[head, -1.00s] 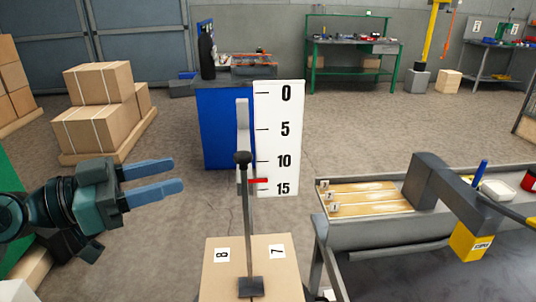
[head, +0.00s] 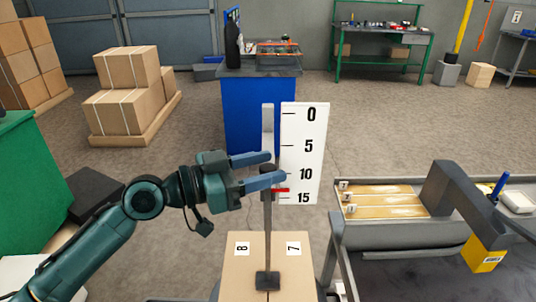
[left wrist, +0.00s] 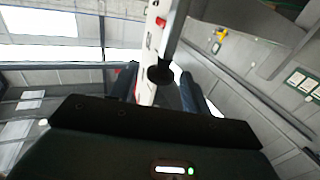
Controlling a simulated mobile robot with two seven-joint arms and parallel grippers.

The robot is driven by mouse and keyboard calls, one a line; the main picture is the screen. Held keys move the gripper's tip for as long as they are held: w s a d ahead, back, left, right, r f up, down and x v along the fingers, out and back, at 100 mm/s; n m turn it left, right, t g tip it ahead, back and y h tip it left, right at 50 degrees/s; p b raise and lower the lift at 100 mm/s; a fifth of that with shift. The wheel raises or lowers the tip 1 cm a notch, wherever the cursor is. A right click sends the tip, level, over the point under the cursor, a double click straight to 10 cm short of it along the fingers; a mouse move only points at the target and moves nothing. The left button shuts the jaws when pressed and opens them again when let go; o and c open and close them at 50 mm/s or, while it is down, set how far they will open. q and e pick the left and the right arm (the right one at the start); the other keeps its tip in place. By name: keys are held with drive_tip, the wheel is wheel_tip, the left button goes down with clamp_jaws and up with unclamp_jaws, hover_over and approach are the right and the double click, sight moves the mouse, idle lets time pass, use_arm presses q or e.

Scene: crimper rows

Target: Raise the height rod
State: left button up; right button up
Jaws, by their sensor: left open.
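The height rod (head: 267,225) is a thin grey upright bar with a black knob on top, standing on a dark foot on a cardboard-coloured box (head: 236,270). A white scale board (head: 305,150) marked 0 to 15 stands behind it, with a red pointer (head: 281,190) between 10 and 15, nearer 15. My left gripper (head: 276,167) is open at the rod's top, its blue fingers on either side of the knob as seen. In the left wrist view the black knob (left wrist: 160,75) shows between the two fingers. Contact cannot be told. My right gripper is not in view.
A bench (head: 400,270) with a grey and yellow arm-like fixture (head: 468,215) and numbered wooden strips (head: 383,202) is at the right. A blue cabinet (head: 250,110) stands behind the scale. Stacked cartons (head: 120,110) are at the back left, with open floor around.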

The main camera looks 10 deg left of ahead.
use_arm(q)
drive_tip(key=shift+w+d, duration=0.25)
drive_tip(key=shift+d, duration=0.25)
clamp_jaws()
idle(0.3)
